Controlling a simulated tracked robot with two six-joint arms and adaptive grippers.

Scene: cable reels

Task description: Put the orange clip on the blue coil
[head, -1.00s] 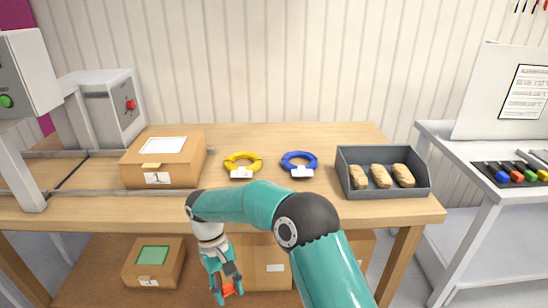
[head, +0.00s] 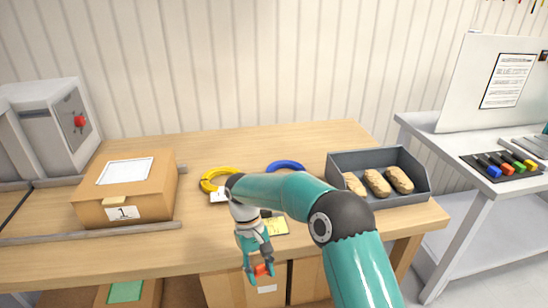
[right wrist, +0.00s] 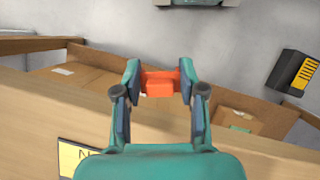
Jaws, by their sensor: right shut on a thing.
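My right gripper (head: 262,274) is shut on the orange clip (head: 264,269). It holds the clip in front of the table's near edge, pointing down. In the right wrist view the orange clip (right wrist: 160,84) sits between the two fingers of the right gripper (right wrist: 160,86). The blue coil (head: 286,166) lies on the table behind my right arm, which hides most of it. The yellow coil (head: 208,184) lies to its left, partly hidden by the arm. My left gripper is not in view.
A grey tray (head: 410,200) with several brown rolls stands at the table's right. A closed cardboard box (head: 97,212) stands at the left. Cardboard boxes (head: 245,286) stand under the table (head: 150,245). A yellow label (head: 273,226) is near the front edge.

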